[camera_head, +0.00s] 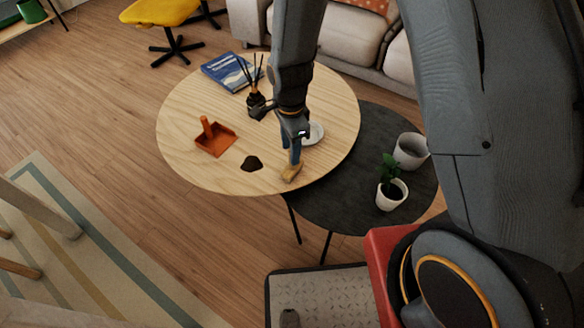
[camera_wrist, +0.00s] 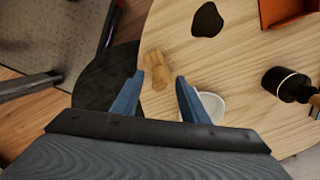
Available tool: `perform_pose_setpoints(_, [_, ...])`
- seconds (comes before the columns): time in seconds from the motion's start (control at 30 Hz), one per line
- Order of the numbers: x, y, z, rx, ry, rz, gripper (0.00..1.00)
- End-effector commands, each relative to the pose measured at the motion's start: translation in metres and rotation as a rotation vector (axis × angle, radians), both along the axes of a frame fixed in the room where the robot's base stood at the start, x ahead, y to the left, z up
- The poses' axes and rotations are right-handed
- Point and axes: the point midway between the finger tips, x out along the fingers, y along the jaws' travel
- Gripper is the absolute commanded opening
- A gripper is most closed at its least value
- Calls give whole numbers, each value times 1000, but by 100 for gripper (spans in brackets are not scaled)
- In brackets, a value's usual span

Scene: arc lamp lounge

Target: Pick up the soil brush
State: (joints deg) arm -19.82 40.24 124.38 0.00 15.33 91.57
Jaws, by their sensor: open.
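The soil brush (camera_head: 291,173), a small tan wooden piece, lies near the front right edge of the light round wooden table (camera_head: 190,95). In the wrist view the brush (camera_wrist: 156,68) shows between and just beyond my two blue fingertips. My gripper (camera_head: 295,158) points down at it from above, open and empty; the wrist view shows its fingers (camera_wrist: 160,82) spread apart. Whether the fingertips touch the brush I cannot tell. The brush's upper end is partly hidden by the fingers in the head view.
A dark soil patch (camera_head: 251,163) and an orange dustpan (camera_head: 216,141) lie left of the brush. A white dish (camera_head: 315,132), a reed diffuser (camera_head: 257,103) and a blue book (camera_head: 230,72) are behind. A lower dark table (camera_head: 350,205) holds a potted plant (camera_head: 391,192) and a pot (camera_head: 410,151).

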Motion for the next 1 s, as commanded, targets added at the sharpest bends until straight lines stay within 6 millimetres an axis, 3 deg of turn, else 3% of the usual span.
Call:
perform_pose_setpoints(0.2, [-1, -5, -32, -1, 3, 1, 40])
perform_pose_setpoints(0.53, [0, -5, -38, 0, 1, 1, 40])
perform_pose_setpoints(0.8, [0, -4, -37, 0, 1, 1, 0])
perform_pose_setpoints(1.0, [0, -4, -37, 0, 1, 1, 0])
